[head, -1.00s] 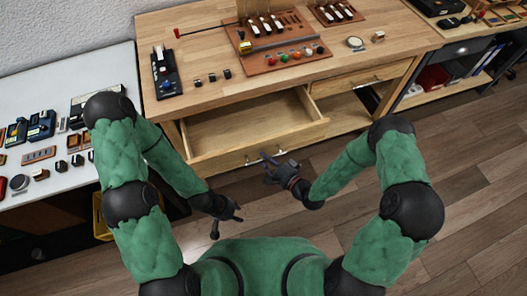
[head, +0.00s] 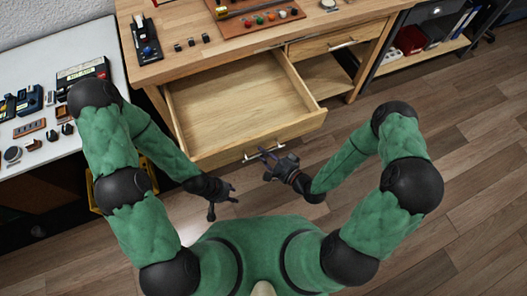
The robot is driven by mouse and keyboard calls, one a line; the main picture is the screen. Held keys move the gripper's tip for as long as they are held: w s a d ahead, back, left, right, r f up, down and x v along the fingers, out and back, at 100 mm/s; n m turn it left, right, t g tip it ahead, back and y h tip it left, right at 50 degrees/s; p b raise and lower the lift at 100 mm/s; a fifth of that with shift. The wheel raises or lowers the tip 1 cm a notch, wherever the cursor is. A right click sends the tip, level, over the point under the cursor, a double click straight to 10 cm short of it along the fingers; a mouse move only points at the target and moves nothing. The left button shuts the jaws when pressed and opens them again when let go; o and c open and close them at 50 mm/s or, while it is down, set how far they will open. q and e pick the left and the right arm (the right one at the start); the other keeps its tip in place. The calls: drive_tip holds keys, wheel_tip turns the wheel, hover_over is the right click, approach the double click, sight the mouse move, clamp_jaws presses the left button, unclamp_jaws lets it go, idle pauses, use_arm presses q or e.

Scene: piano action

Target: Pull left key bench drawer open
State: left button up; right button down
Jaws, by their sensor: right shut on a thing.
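The left key bench drawer (head: 235,105) is pulled out from the wooden bench (head: 190,58) and its inside looks empty. Its silver bar handle (head: 249,157) is on the front panel. My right gripper (head: 268,153) is shut on the right part of this handle. My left gripper (head: 223,208) is open and empty, below and to the left of the handle, apart from the drawer, with its fingers spread.
A second drawer (head: 325,44) to the right is shut. A white side table (head: 60,157) with several small parts stands at the left. Key parts sit on the bench top. Wooden floor (head: 470,180) is free at the right.

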drive_tip(key=c, duration=1.2)
unclamp_jaws()
drive_tip(key=shift+o, duration=0.2)
drive_tip(key=shift+d, duration=0.1)
drive_tip(key=v, duration=1.1)
drive_tip(key=shift+s+d, duration=0.2)
drive_tip(key=shift+s, duration=0.15)
wheel_tip(320, 180, down, 8)
drive_tip(key=w+n+g+h, duration=0.2)
drive_tip(key=n+g+h, duration=0.15)
drive_tip(key=g, duration=0.25)
drive_tip(key=s+n+g+h, duration=0.1)
drive_tip(key=g, duration=0.1)
drive_tip(key=s+a+f+n+g+h, duration=0.1)
drive_tip(key=s+n, duration=0.1)
drive_tip(key=s+a+f+n+g+h+p, duration=0.1)
drive_tip(key=s+g, duration=0.1)
drive_tip(key=shift+a+n+g, duration=0.1)
drive_tip(key=shift+n+g, duration=0.2)
drive_tip(key=shift+n, duration=0.05)
